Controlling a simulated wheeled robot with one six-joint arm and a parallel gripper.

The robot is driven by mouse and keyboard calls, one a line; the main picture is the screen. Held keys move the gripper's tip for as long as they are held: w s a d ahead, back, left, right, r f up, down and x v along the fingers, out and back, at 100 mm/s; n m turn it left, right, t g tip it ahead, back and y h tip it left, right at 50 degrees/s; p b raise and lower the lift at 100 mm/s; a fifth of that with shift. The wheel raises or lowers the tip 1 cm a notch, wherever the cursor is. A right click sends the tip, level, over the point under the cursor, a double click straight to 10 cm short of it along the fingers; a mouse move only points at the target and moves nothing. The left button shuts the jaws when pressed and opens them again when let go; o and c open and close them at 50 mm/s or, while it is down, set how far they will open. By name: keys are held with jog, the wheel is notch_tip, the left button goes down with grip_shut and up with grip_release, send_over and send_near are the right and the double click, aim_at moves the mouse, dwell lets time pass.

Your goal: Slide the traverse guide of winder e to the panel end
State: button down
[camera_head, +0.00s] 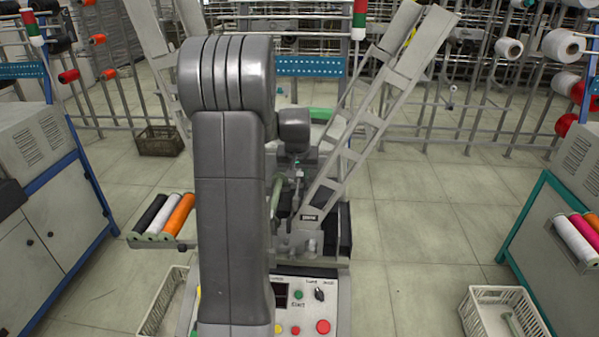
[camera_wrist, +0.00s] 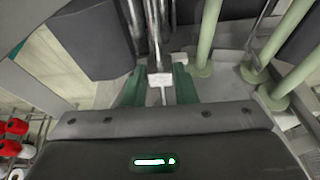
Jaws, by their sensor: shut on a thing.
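The winder (camera_head: 330,225) stands in the middle of the head view behind my arm, with its control panel (camera_head: 305,300) at the near end. In the wrist view a small pale block (camera_wrist: 160,79), which looks like the traverse guide, sits on a metal rod (camera_wrist: 154,35). My gripper (camera_wrist: 158,86) has its green fingers on either side of this block and is shut on it. In the head view my arm hides much of the winder, and the guide cannot be made out there. The winder's letter is not readable.
Pale green posts (camera_wrist: 210,40) stand close to the right of my gripper in the wrist view. A slanted metal frame (camera_head: 360,120) rises on the winder's right. A tray of thread spools (camera_head: 160,222) juts out left. Open floor (camera_head: 420,240) lies to the right.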

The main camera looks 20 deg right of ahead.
jog(key=c, duration=1.2)
grip_release()
jog(key=shift+o, duration=0.2)
jog(key=shift+r, duration=0.1)
jog(key=v, duration=1.3)
jog(key=shift+r, duration=0.35)
jog(key=shift+s, duration=0.15)
